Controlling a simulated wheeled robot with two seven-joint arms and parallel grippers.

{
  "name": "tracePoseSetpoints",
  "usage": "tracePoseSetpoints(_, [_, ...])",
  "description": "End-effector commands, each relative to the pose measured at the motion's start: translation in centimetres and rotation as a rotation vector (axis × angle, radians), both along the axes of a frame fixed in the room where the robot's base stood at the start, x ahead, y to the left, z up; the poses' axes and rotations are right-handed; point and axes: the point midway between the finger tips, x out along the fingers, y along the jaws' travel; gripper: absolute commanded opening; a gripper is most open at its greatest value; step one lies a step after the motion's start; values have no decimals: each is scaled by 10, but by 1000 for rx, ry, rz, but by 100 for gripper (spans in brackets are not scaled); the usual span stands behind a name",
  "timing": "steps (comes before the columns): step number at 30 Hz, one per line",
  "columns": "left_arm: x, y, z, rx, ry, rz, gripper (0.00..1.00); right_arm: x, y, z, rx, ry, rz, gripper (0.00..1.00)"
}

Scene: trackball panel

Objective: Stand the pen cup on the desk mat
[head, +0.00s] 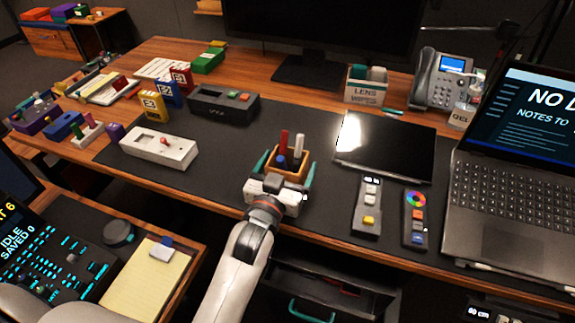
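The pen cup (291,179) is a small tan, square holder with red, white and dark pens in it, near the middle of the head view. My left gripper (287,168) has its teal fingers on both sides of the cup, with no clear gap, and looks shut on it. The cup looks upright over the dark desk mat (230,155). Its base is hidden by the gripper, so I cannot tell whether it touches the mat. My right gripper is not in view.
A black tablet (385,146) and two remote-like devices, one grey (367,206) and one with a colour wheel (414,218), lie to the right. A laptop (515,190) stands beyond them. A white trackball panel (159,146) and a dark box (223,104) are left. Bare mat lies between.

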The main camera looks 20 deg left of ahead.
Motion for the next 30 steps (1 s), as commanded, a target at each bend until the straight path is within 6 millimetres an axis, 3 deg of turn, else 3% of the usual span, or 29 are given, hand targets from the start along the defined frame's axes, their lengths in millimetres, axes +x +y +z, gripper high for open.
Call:
tracePoseSetpoints(11, [-6, 0, 2, 0, 1, 0, 90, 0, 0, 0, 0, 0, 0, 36])
tracePoseSetpoints(24, [-93, 3, 1, -1, 3, 0, 90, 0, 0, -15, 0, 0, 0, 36])
tracePoseSetpoints(30, [-115, 4, 2, -1, 2, -1, 90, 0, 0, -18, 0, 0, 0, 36])
